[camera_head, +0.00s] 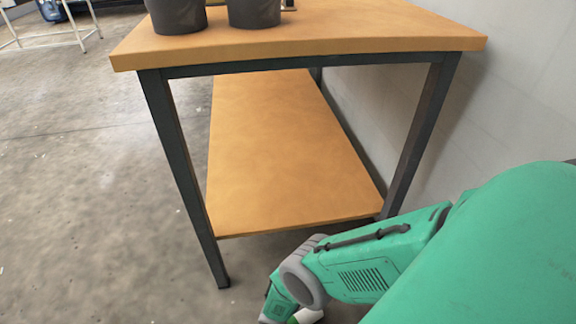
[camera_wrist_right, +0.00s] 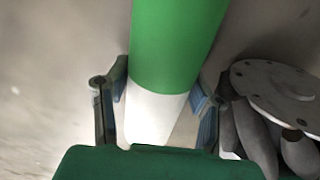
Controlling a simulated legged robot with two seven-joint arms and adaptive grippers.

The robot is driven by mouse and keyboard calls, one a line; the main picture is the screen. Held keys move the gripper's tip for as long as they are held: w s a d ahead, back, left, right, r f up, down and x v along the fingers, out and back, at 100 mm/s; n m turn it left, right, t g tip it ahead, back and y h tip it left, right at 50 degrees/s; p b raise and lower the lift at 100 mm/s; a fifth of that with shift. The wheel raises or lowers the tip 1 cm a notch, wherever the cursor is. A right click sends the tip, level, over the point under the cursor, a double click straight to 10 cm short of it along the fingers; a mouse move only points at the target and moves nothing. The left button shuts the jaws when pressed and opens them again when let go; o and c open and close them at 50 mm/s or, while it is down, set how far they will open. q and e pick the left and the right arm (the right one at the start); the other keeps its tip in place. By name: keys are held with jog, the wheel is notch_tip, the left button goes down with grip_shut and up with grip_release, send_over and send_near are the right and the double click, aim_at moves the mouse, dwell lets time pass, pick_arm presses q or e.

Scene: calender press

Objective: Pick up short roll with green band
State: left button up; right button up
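A roll (camera_wrist_right: 178,45) with a wide green band and a white end fills the middle of the right wrist view. My right gripper (camera_wrist_right: 160,92) has one finger on each side of it. The blue-grey pads appear to press on the roll near where green meets white. The roll's far end is out of the picture. In the head view my right arm reaches down to the bottom edge, where a small white and green piece (camera_head: 306,315) shows, apparently part of the same roll. The right fingers are hidden there. My left gripper is in neither view.
A wooden table (camera_head: 300,42) with dark metal legs stands ahead, with a bare lower shelf (camera_head: 280,160). Two dark buckets, left (camera_head: 177,14) and right (camera_head: 254,12), stand on its top. A grey wall (camera_head: 500,110) is at right. Open concrete floor (camera_head: 80,190) lies left.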

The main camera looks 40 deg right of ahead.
jog(key=shift+s, duration=0.1)
jog(key=c, duration=0.5)
jog(key=shift+a, duration=0.1)
